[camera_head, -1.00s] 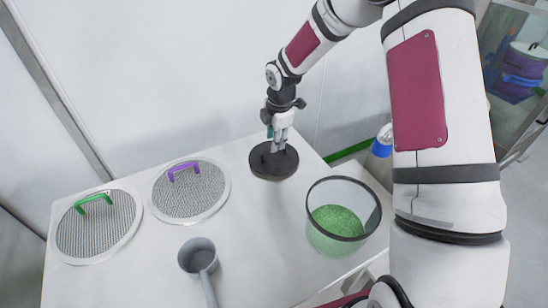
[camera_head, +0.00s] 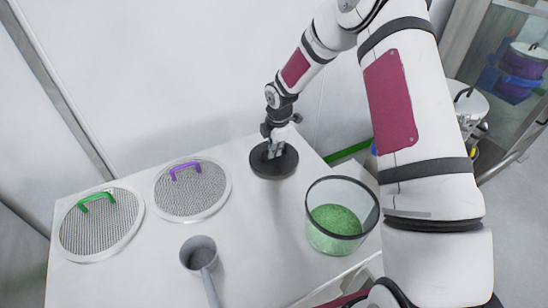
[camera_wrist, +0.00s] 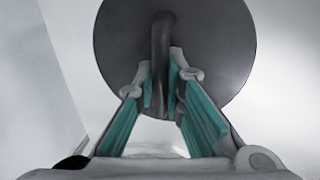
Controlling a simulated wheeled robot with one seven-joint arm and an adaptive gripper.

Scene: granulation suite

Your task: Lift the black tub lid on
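The black tub lid (camera_head: 262,168) is a dark round disc lying flat on the white table at the back right. Its upright bar handle (camera_wrist: 162,35) shows in the wrist view, where the lid (camera_wrist: 222,55) fills the upper middle. My gripper (camera_head: 274,150) is above the lid, pointing down. In the wrist view its two teal-padded fingers (camera_wrist: 164,82) are close in on either side of the handle and appear shut on it. The clear tub (camera_head: 315,205) with a dark rim stands open at the right, holding green granules (camera_head: 335,219).
Two round mesh sieves lie to the left, one with a green handle (camera_head: 96,198) and one with a purple handle (camera_head: 184,169). A grey scoop (camera_head: 199,254) lies at the front. The wall stands close behind the lid.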

